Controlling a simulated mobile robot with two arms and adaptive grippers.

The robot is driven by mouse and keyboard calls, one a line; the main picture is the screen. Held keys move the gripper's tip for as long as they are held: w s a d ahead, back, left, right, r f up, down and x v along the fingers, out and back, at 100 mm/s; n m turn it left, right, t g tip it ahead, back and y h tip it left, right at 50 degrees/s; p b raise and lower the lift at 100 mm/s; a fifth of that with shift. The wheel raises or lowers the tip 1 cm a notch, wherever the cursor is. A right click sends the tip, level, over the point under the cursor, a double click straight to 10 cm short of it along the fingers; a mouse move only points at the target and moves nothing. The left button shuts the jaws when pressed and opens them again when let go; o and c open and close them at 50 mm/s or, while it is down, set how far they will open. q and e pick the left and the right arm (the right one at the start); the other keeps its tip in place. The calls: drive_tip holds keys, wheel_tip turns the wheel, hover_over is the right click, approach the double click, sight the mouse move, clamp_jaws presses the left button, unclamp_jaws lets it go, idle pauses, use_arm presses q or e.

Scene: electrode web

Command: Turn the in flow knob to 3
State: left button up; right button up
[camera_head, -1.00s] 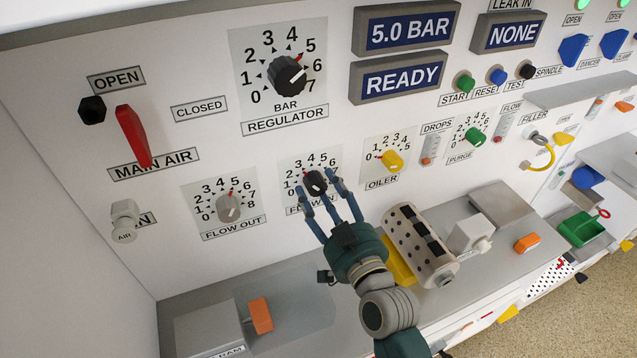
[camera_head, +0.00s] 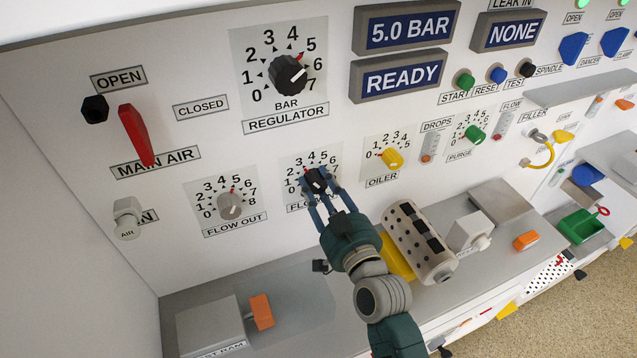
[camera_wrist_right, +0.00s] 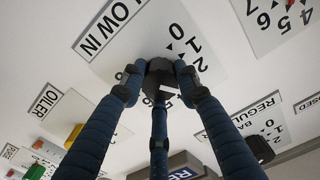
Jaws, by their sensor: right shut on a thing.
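The black in flow knob (camera_head: 315,181) sits on its white dial plate on the panel, left of the yellow oiler knob. Numbers ring it, and its label is partly covered by my gripper. My right gripper (camera_head: 318,186) is shut on this knob, with its blue fingers around it. In the right wrist view the fingers (camera_wrist_right: 160,80) close around the dark knob (camera_wrist_right: 160,75), beside the label ending in "LOW IN". The knob's exact setting is hard to read behind the fingers. My left gripper is not in view.
The grey flow out knob (camera_head: 230,205) is to the left and the yellow oiler knob (camera_head: 390,157) to the right. The black regulator knob (camera_head: 288,75) is above.

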drive_tip(key=shift+r+m, duration=0.3)
drive_tip(key=shift+m, duration=0.1)
drive_tip(key=o, duration=1.2)
drive_tip(key=shift+c, duration=0.2)
drive_tip(key=shift+f, duration=0.1)
drive_tip(key=v, duration=1.2)
